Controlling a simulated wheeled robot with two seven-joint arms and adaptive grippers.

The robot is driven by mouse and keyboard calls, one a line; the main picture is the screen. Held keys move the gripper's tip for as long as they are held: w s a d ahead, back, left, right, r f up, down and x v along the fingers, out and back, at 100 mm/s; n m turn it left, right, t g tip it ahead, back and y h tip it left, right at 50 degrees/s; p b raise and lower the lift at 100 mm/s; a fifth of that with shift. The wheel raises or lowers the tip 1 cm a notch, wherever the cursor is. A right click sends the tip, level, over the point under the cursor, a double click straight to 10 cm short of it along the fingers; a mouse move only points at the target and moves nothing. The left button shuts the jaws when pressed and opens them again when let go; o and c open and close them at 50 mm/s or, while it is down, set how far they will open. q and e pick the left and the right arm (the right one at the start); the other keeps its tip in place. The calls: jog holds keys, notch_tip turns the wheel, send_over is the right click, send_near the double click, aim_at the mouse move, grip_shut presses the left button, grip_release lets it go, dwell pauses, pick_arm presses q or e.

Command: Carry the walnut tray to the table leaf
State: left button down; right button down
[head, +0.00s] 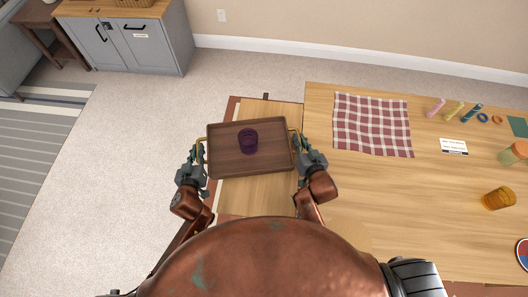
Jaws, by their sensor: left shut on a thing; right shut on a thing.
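The walnut tray (225,163) is dark brown, with a raised rim and a brass handle at each short side. A purple glass (248,141) stands on it near the middle. My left gripper (199,152) is shut on the tray's left handle. My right gripper (299,148) is shut on its right handle. The tray is over the table leaf (262,195), a pale wooden strip left of the main table top. The leaf shows behind and in front of the tray. Whether the tray touches the leaf, I cannot tell.
The wooden table (390,200) fills the right side. On it are a red checked cloth (372,125), a white card (453,146), an amber glass (498,197), an orange jar (514,153) and several small coloured items. A grey cabinet (140,45) stands at the back left.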

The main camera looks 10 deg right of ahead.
pick_arm(q)
jog(key=shift+f, duration=0.45)
pick_arm(e)
jog(key=shift+f, duration=0.45)
pick_arm(q)
jog(key=c, duration=2.4)
grip_release()
jog(key=shift+f, duration=0.15)
pick_arm(e)
jog(key=c, duration=2.4)
grip_release()
jog(key=shift+f, duration=0.15)
pick_arm(q)
jog(key=o, duration=0.4)
pick_arm(e)
jog(key=o, duration=0.4)
jog(key=shift+s, duration=0.1)
pick_arm(q)
jog(key=v, duration=0.8)
pick_arm(e)
jog(key=v, duration=1.2)
